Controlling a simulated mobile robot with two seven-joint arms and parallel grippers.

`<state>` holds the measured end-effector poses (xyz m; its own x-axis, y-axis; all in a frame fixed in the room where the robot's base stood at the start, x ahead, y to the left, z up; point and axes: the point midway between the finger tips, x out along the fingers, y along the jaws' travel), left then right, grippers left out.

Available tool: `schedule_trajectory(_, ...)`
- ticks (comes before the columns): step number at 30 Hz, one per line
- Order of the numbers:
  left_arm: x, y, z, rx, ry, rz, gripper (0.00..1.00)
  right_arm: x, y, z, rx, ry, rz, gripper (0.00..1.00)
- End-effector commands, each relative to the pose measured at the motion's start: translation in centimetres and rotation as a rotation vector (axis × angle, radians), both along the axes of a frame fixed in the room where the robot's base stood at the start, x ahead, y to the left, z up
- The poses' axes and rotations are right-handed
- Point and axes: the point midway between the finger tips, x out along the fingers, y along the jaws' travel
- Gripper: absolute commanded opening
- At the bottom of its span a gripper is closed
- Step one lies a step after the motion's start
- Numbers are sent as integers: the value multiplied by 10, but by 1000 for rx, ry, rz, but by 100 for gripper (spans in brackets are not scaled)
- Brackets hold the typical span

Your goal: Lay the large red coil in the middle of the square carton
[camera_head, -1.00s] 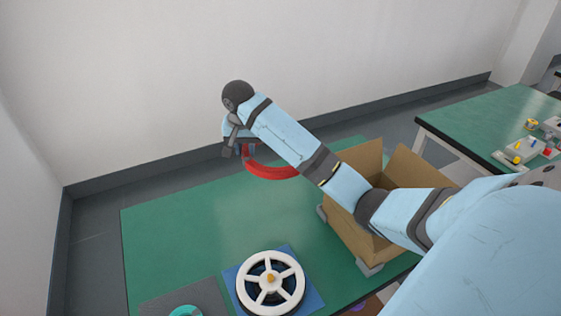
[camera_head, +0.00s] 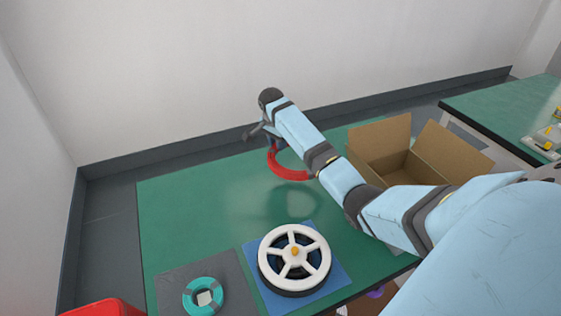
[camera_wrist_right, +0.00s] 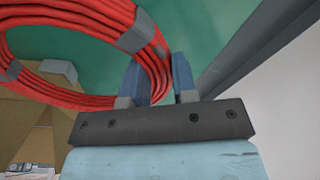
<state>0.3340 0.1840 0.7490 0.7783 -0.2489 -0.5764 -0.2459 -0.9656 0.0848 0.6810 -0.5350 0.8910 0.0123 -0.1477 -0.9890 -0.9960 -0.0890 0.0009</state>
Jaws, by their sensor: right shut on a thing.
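The large red coil (camera_head: 288,171) hangs above the far part of the green table in the head view, partly hidden by my right arm. My right gripper (camera_head: 270,134) is shut on its rim. In the right wrist view the coil (camera_wrist_right: 80,95) is a bundle of red cable with grey ties, and its edge passes between the blue fingers of the right gripper (camera_wrist_right: 160,80). The open square carton (camera_head: 380,140) stands to the right of the coil, flaps up, partly behind my arm. It also shows at the lower left of the wrist view (camera_wrist_right: 38,130). My left gripper is out of view.
A white spoked reel (camera_head: 294,258) sits on a blue mat (camera_head: 338,282) at the table's near side. A teal coil (camera_head: 189,297) lies on a grey mat (camera_head: 175,279). A red object (camera_head: 105,308) shows at the lower left. The table's left part is clear.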

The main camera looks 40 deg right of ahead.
Motion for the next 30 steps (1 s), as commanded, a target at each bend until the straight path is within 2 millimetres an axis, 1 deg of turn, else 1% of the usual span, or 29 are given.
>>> schedule_trajectory(1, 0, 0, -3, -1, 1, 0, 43, -1, 0, -16, 1, 4, -1, 0)
schedule_trajectory(4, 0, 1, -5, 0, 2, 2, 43, 0, 0, -35, 0, 2, -1, 0)
schedule_trajectory(7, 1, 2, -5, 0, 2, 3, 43, 0, 0, -48, -1, 0, 0, 0)
schedule_trajectory(11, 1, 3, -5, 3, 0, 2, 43, 0, 0, -55, 0, -1, 0, 0)
schedule_trajectory(14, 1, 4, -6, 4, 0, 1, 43, 0, 0, -65, 0, 0, 1, 0)
schedule_trajectory(19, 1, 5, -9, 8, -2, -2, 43, -1, 0, -92, 1, 2, 1, 0)
schedule_trajectory(21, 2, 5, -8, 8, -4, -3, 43, 0, 0, -97, 0, -1, 1, 0)
schedule_trajectory(30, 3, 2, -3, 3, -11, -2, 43, 0, 0, -97, 0, -1, 1, 0)
